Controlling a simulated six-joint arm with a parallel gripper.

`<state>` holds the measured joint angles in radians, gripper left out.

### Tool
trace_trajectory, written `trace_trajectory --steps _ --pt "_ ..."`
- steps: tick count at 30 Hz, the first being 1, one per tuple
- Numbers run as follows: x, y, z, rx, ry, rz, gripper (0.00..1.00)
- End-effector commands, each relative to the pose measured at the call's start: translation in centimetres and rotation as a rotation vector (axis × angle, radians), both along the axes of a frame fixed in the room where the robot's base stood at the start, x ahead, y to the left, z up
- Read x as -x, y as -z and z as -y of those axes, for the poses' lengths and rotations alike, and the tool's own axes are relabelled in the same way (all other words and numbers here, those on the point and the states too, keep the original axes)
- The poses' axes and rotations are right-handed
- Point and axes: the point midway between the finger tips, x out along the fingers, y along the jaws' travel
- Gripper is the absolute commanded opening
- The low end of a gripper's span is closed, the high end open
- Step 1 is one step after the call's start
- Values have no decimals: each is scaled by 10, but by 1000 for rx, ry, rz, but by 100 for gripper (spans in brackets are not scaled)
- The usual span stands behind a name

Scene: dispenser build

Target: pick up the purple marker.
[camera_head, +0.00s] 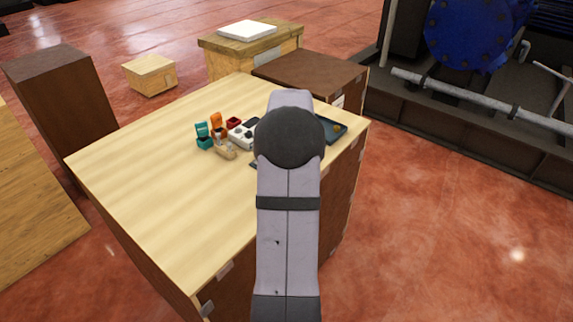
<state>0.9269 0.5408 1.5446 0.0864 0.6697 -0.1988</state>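I cannot make out a purple marker in the head view. My arm (288,220) reaches up over the near right side of the light wood tabletop (150,200) and covers part of the cluster of small objects there. My gripper is hidden behind the arm, so its fingers and anything between them do not show. A dark tray (335,126) shows just right of the arm, with a small orange-brown item on it. The middle of the tray is hidden.
Left of the arm are a teal item (203,136), an orange item (217,124), a red item (234,121), a white item with dark spots (240,133) and a tan wooden piece (226,152). The tabletop's left and front are clear. A brown box (310,70) adjoins the back.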

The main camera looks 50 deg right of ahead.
Motion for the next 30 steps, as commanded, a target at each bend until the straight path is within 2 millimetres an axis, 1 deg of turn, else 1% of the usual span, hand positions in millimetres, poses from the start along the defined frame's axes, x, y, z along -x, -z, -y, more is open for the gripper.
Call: trace_trajectory --steps 4,12,14,15,17,26,30 --pt "-3 10 2 -1 0 -1 38" --pt "-4 12 3 1 0 1 38" --pt "-4 12 3 1 0 1 24" --pt "-4 12 3 1 0 1 14" --pt "-4 12 3 1 0 1 0" --pt "-4 11 3 1 0 1 0" --pt "-4 6 4 3 0 3 0"
